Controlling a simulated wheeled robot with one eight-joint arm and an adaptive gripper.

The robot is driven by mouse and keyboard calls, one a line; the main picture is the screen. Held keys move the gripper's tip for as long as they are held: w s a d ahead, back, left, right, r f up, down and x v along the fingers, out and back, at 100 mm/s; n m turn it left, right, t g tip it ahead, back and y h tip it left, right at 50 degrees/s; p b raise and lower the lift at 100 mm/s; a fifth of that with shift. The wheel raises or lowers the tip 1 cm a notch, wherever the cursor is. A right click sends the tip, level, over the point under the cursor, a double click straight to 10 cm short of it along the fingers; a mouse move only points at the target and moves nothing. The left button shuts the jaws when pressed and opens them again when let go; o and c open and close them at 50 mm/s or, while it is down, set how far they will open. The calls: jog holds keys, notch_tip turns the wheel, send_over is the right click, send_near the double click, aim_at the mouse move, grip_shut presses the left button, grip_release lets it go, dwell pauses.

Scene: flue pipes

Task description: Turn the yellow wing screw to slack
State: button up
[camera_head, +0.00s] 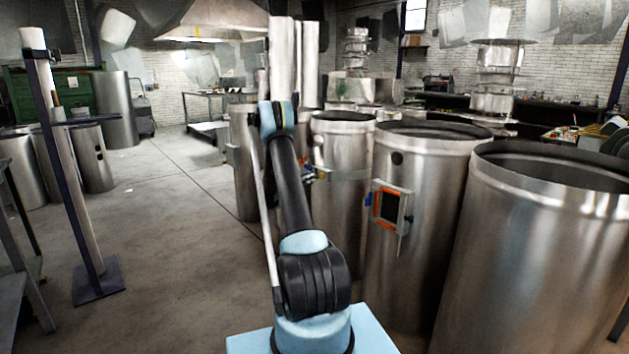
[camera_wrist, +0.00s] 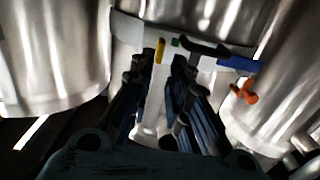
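The yellow wing screw (camera_wrist: 160,50) stands upright as a thin tab on a pale clamp band (camera_wrist: 128,28) around a steel flue pipe, in the wrist view. My gripper (camera_wrist: 159,62) is open, with its two dark fingers on either side of the screw in the picture. A gap shows between each fingertip and the screw, and I cannot tell how far it is in depth.
Large steel pipes (camera_head: 545,235) crowd the right. Open floor (camera_head: 165,235) lies left.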

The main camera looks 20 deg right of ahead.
jog(key=v, duration=0.6)
jog(key=s+a+r+n+g+y, duration=0.1)
jog(key=s+a+r+n+y, duration=0.3)
jog(key=s, duration=0.6)
jog(key=s+d+r+g+y, duration=0.1)
jog(key=s+r, duration=0.5)
jog(key=s, duration=0.3)
jog(key=s+a+r+n+g+y, duration=0.1)
jog(key=s+a+r+n+y, duration=0.3)
jog(key=s, duration=0.6)
jog(key=s+a+f+n+y, duration=0.2)
jog(key=s+a+f, duration=0.1)
jog(key=s, duration=0.8)
jog(key=s+a+f+n+y, duration=0.2)
jog(key=s+a, duration=0.4)
jog(key=s, duration=0.6)
jog(key=s+a+f+n+g+y, duration=0.1)
jog(key=s+a+f+y, duration=0.3)
jog(key=s, duration=0.8)
jog(key=shift+a+f+n, duration=0.6)
jog(key=shift+n, duration=0.1)
